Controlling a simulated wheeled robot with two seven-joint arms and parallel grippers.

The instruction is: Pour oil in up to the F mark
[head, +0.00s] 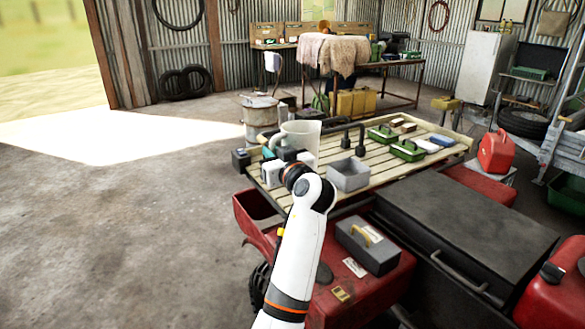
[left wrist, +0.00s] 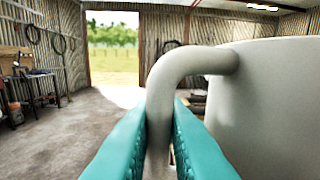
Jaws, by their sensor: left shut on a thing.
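A pale grey-white jug (head: 302,132) is upright over the slatted wooden rack of the red quad in the head view. Whether it rests on the rack or hangs just above it, I cannot tell. My left gripper (head: 272,152) is at the jug's left side, partly hidden behind my white arm. In the left wrist view its two teal fingers (left wrist: 162,112) are on either side of the jug's curved handle (left wrist: 160,75), shut on it. The jug's wall (left wrist: 270,95) fills the right of that view. The jug's contents and any F mark cannot be seen. My right gripper is not in view.
A grey box (head: 368,246) sits on the red quad body (head: 385,280). A red can (head: 496,151) stands at the right. The concrete floor at the left is clear.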

